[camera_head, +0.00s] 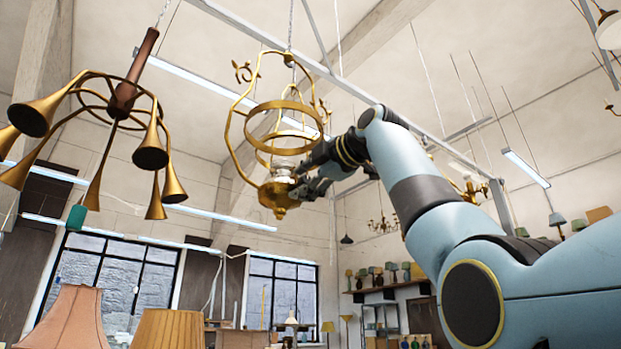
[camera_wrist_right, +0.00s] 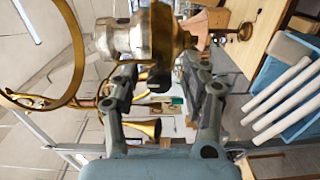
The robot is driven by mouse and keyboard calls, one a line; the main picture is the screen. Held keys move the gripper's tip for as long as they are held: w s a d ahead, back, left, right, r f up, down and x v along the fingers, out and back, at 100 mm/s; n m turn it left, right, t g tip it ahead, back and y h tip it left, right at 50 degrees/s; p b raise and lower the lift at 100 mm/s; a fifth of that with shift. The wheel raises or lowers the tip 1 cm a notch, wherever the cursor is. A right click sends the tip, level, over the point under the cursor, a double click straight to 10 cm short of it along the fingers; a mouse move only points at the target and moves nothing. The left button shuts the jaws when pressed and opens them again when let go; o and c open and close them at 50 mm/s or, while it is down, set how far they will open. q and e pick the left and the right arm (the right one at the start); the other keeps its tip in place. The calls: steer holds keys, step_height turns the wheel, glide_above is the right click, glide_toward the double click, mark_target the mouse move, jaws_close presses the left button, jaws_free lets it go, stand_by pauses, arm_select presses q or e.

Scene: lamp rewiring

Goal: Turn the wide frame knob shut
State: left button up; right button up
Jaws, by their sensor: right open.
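The wide brass lamp frame (camera_head: 240,155) hangs from a chain, with a ring around its middle and a rounded brass base (camera_head: 280,196) at the bottom. My right gripper (camera_head: 308,183) is at the right side of this base. In the right wrist view, my right gripper (camera_wrist_right: 163,78) is open, with its two fingers apart on either side of a small dark piece below the brass and silvery lamp body (camera_wrist_right: 145,38). This piece may be the knob, but it is too small to tell. I cannot tell whether the fingers touch the lamp. My left gripper is not in view.
A second lamp with brass horns (camera_head: 150,150) hangs at the left. Fabric lampshades (camera_head: 170,330) stand at the lower left. A shelf with small lamps (camera_head: 385,285) is on the far wall. The right wrist view shows a blue tray with white tubes (camera_wrist_right: 285,90).

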steer(key=v, duration=1.1)
steer(key=shift+s+d, duration=0.25)
steer(key=shift+s, duration=0.05)
